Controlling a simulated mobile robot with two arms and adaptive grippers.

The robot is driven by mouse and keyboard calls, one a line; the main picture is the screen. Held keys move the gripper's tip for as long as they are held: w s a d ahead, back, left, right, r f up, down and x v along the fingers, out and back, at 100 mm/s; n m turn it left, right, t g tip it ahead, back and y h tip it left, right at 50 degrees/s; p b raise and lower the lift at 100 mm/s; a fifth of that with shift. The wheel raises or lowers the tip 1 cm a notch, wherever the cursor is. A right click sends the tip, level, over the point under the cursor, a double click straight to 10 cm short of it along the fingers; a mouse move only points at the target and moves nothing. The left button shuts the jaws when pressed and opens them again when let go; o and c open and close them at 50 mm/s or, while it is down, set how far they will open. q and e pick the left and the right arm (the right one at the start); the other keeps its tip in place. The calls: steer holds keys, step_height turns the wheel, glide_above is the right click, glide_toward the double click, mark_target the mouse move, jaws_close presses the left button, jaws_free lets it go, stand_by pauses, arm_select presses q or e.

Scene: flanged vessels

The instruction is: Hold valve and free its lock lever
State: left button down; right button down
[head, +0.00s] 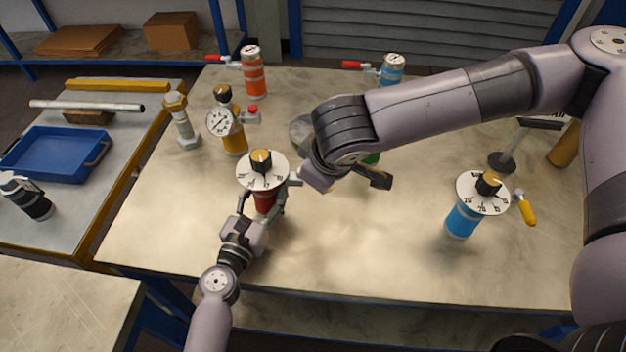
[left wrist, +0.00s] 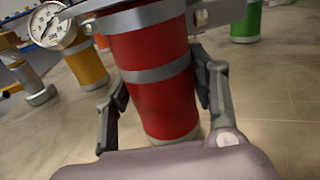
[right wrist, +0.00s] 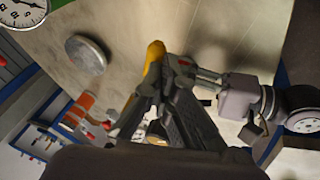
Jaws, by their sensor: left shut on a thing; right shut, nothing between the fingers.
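The red valve (head: 264,201) stands upright on the table, with a white dial disc and a black-and-orange knob on top. My left gripper (head: 262,212) is shut around its red body; in the left wrist view the fingers lie on both sides of the body (left wrist: 155,100). My right gripper (head: 298,181) is shut and empty at the right edge of the disc. In the right wrist view a yellow lever handle (right wrist: 153,62) shows right at its fingertips; I cannot tell whether they touch. My right fingers hide much of the valve there.
A blue valve (head: 462,220) with a yellow lever stands at the right. A yellow vessel with a gauge (head: 219,122) stands behind left, and a green one (head: 372,158) is partly hidden by my right arm. Orange (head: 254,80) and blue vessels stand at the back. The front table is clear.

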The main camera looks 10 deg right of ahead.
steer(key=shift+w+d, duration=0.3)
steer(key=shift+d, duration=0.3)
steer(key=shift+w+d, duration=0.25)
steer(key=shift+d, duration=0.05)
stand_by(1.5)
steer(key=shift+w+a, duration=0.1)
steer(key=shift+a, duration=0.05)
